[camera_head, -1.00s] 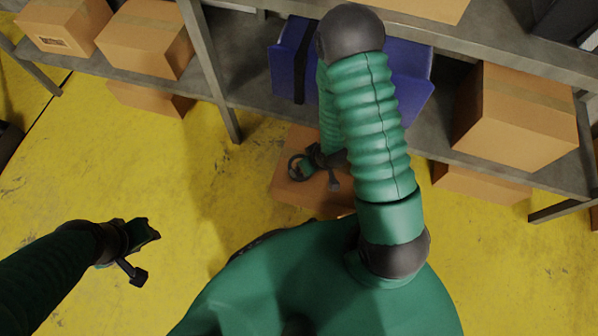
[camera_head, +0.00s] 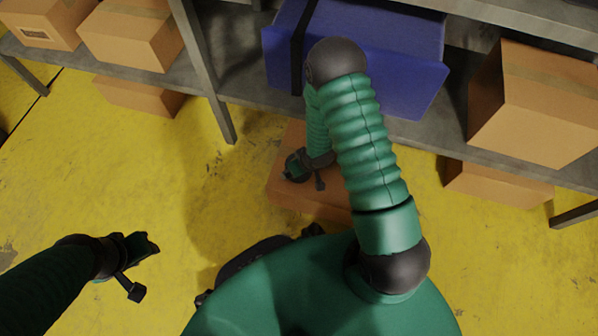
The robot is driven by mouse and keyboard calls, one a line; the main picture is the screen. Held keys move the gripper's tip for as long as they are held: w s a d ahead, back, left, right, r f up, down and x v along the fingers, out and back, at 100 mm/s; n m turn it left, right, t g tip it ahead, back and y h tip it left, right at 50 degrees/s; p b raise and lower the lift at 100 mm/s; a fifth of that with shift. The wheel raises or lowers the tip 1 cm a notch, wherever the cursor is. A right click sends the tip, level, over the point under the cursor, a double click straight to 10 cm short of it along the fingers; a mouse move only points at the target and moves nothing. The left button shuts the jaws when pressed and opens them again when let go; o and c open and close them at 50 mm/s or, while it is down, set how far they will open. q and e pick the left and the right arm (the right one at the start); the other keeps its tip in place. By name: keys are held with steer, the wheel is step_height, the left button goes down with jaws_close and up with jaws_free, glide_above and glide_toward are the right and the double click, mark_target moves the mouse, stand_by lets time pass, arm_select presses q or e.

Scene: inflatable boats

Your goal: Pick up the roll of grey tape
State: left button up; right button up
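A cardboard box (camera_head: 285,197) stands on the yellow floor in front of the shelf. My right gripper (camera_head: 294,167) is low over its top, at the left part of the box. A small dark, rounded edge shows at its fingertips; it may be the roll of grey tape, but it is too small and covered to be sure. Whether the fingers are closed on it cannot be told. My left gripper (camera_head: 150,243) is over bare floor at the lower left, with nothing seen in it; its finger gap is unclear.
A grey metal shelf (camera_head: 232,84) runs across the back, with a leg left of the box. It holds a blue case (camera_head: 400,65) and cardboard boxes (camera_head: 535,100). More boxes (camera_head: 140,95) stand beneath it. The floor (camera_head: 120,180) at left is clear.

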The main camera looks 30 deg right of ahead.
steer(key=c, duration=1.5)
steer(key=shift+p, duration=0.3)
